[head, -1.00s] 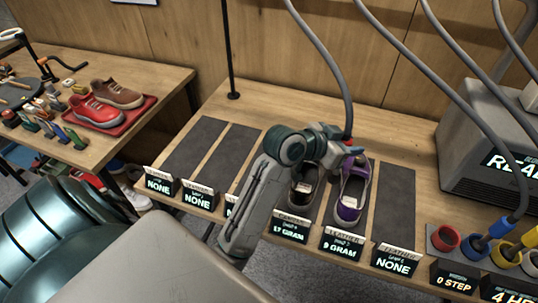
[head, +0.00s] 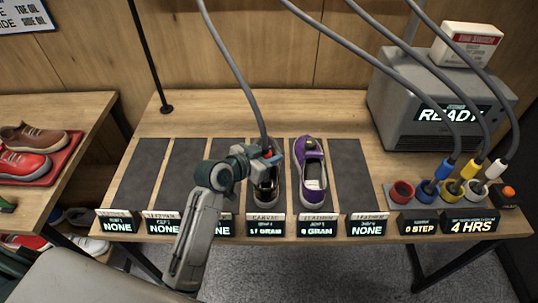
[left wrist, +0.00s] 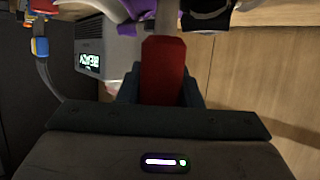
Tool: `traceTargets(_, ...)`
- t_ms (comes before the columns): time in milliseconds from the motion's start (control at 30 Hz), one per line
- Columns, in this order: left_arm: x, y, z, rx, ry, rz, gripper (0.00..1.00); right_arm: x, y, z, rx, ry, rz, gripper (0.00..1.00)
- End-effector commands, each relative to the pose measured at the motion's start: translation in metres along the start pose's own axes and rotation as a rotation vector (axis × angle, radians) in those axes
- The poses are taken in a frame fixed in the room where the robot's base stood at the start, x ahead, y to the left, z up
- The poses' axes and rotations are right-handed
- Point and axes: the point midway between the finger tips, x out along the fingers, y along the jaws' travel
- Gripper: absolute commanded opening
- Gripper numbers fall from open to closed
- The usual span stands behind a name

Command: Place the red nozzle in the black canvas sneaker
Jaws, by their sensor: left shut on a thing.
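The black canvas sneaker (head: 266,190) sits on a dark mat behind a label that appears to read canvas. My left gripper (head: 268,158) is over its far end and hides part of it. The gripper is shut on the red nozzle (left wrist: 163,70), which fills the middle of the left wrist view. A grey hose (head: 240,80) runs up from the nozzle. Whether the nozzle is inside the shoe opening or just above it, I cannot tell. My right gripper is not in view.
A purple sneaker (head: 310,170) stands close on the right. Empty dark mats lie on both sides. A grey machine (head: 425,115) reading READY and a nozzle holder with an empty red socket (head: 401,192) are at the right. More hoses hang there.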

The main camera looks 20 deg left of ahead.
Motion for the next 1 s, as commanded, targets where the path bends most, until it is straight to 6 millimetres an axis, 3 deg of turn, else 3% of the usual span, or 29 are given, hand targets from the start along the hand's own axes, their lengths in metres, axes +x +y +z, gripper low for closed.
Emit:
traceTargets(467,0.005,0.000,0.012,0.000,0.003,-0.001,0.00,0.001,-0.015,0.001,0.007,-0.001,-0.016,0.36)
traceTargets(500,0.004,0.000,0.011,0.000,0.002,-0.001,0.40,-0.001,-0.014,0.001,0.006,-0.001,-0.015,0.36)
traceTargets(567,0.004,0.000,0.011,0.000,0.002,-0.001,0.51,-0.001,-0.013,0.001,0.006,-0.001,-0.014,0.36)
traceTargets(1000,-0.004,-0.001,0.010,0.002,0.001,-0.002,0.54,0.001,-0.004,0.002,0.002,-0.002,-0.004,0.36)
